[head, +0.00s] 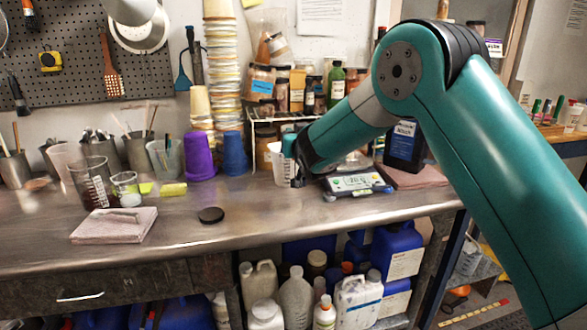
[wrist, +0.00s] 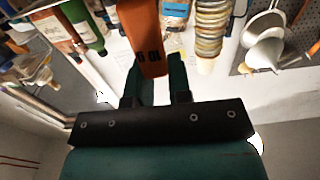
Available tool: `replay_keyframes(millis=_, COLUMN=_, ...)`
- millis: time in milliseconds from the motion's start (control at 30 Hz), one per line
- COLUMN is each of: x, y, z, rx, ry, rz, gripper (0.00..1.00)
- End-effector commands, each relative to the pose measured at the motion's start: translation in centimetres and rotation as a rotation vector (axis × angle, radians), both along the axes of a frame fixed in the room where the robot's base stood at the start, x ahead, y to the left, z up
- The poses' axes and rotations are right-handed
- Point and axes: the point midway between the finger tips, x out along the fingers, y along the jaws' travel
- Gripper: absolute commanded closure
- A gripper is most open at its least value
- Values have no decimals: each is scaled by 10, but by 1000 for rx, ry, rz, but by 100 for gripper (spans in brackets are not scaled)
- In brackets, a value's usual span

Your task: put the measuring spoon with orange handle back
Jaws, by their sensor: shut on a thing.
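My gripper (head: 291,148) is at the back of the steel bench in the head view, in front of a white cup. In the wrist view my gripper (wrist: 155,72) has its two teal fingers on either side of an orange handle (wrist: 146,38) with dark marks on it, and is shut on it. I take this as the handle of the measuring spoon; its bowl is not in clear view. The spoon cannot be made out in the head view. The white cup (head: 279,168) stands close to the gripper; whether they touch cannot be told.
A digital scale (head: 352,183) lies right of the gripper, beside a dark bottle (head: 404,148). Purple (head: 199,157) and blue (head: 235,154) cups stand left. A shelf of jars (head: 290,113) is behind. A black lid (head: 211,215) lies on the bench front, which is mostly clear.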

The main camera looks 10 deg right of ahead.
Motion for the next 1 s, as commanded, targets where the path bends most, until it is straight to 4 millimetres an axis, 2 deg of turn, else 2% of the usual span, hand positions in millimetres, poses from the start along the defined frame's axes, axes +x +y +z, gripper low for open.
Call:
replay_keyframes(millis=33, x=0, y=0, z=-14, rx=-3, ry=6, rz=0, gripper=100)
replay_keyframes(millis=100, x=0, y=0, z=-29, rx=-2, ry=4, rz=1, gripper=100)
replay_keyframes(millis=200, x=0, y=0, z=-43, rx=-1, ry=1, rz=0, gripper=100)
replay_keyframes(millis=367, x=0, y=-1, z=-54, rx=-2, ry=0, rz=-1, gripper=100)
replay_keyframes(millis=600, x=0, y=-1, z=-86, rx=-2, ry=2, rz=0, gripper=100)
replay_keyframes(millis=800, x=0, y=-1, z=-90, rx=0, ry=1, rz=0, gripper=100)
replay_keyframes(millis=833, x=0, y=-1, z=-91, rx=0, ry=2, rz=0, gripper=79)
replay_keyframes(millis=900, x=0, y=-1, z=-91, rx=0, ry=3, rz=-1, gripper=63)
replay_keyframes(millis=933, x=0, y=-1, z=-91, rx=-1, ry=4, rz=-1, gripper=56)
replay_keyframes(millis=1000, x=0, y=-1, z=-91, rx=-1, ry=4, rz=-1, gripper=56)
